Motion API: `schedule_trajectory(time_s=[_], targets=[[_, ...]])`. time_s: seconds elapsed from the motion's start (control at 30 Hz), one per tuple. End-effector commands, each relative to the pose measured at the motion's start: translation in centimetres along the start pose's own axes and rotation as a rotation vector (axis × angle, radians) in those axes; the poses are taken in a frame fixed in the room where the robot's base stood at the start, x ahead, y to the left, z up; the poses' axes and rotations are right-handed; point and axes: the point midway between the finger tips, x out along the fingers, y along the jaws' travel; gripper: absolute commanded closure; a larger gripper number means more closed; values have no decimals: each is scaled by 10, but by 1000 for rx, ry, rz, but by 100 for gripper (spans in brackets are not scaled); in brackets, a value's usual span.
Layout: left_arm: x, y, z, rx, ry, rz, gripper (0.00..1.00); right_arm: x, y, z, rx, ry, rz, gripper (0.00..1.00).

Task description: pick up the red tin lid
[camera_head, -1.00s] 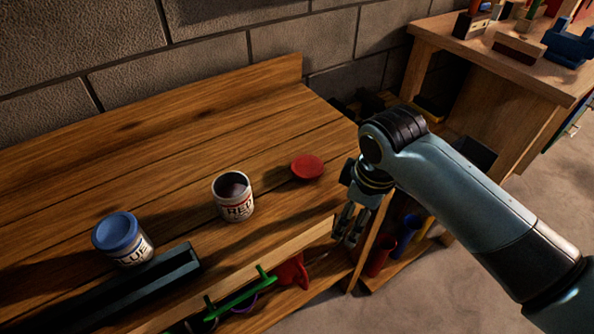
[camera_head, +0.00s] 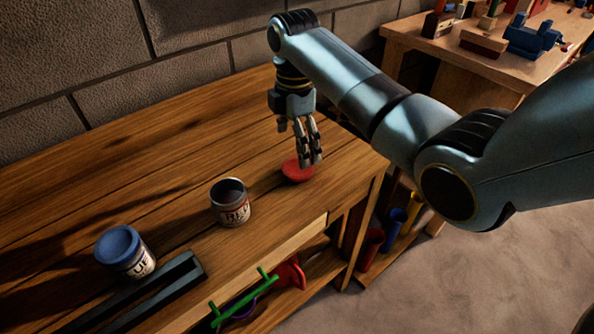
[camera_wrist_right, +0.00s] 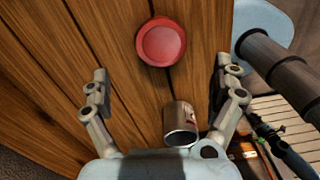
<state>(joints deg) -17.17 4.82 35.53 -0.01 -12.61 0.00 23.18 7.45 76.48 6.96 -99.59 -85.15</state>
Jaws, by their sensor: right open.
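The red tin lid (camera_head: 296,171) lies flat on the wooden workbench, to the right of the open red tin (camera_head: 230,203). In the right wrist view the lid (camera_wrist_right: 161,42) is round with a raised rim, and the tin (camera_wrist_right: 180,124) stands nearer the gripper base. My right gripper (camera_head: 312,160) points down above the lid and partly covers it in the head view. My left gripper is not in view.
A blue-lidded tin (camera_head: 122,250) stands at the left, beside a dark tray-like bar (camera_head: 150,294) at the front edge. Green and red items sit on a shelf below. A second bench (camera_head: 470,60) with tools stands at back right. The bench behind the tins is clear.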

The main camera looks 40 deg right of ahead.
Motion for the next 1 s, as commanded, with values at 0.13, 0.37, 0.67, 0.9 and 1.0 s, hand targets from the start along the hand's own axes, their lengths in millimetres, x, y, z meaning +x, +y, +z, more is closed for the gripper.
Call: schedule_trajectory(time_s=[0.13,0.37,0.67,0.9,1.0], targets=[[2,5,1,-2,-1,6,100,17,0,0,1,1,0,5],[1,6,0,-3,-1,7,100,45,-3,-1,2,1,-2,5],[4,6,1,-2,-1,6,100,72,-3,-1,2,1,3,5],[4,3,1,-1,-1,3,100,71,-3,-1,2,0,3,17],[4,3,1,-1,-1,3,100,71,-3,0,2,0,3,30]])
